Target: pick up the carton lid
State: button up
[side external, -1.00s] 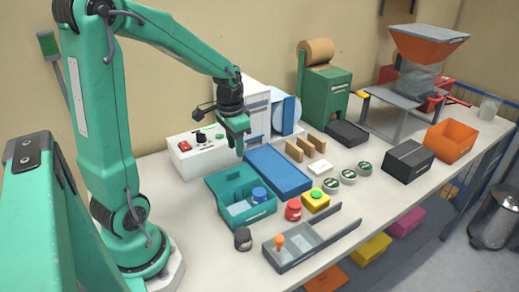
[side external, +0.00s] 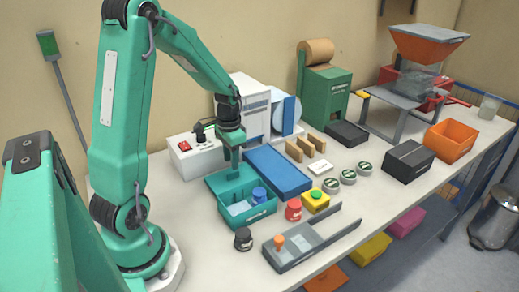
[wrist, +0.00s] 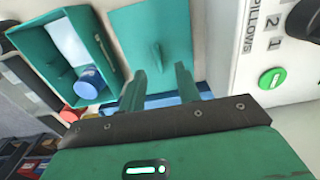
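The carton lid (wrist: 120,25) is a flat teal panel with a small raised fin in the wrist view. It also shows partly in the side view (side external: 216,181), at the back edge of the teal carton (side external: 262,211). The carton is open and holds a white item and a blue-capped jar (wrist: 88,82). My gripper (wrist: 160,72) is open, its two fingers apart and pointing toward the lid's fin. In the side view my gripper (side external: 235,170) is low over the lid, with nothing held. Contact with the lid cannot be told.
A white control box (side external: 192,158) stands close behind my gripper. A blue tray (side external: 280,172) lies right of the carton. A red jar (side external: 293,210), a yellow button box (side external: 315,201) and a dark jar (side external: 243,239) stand in front. A grey fixture (side external: 300,248) lies at the front edge.

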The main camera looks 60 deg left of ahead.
aim_at(233, 177)
jog(key=shift+d+f, duration=0.15)
jog(key=shift+f, duration=2.45)
grip_shut()
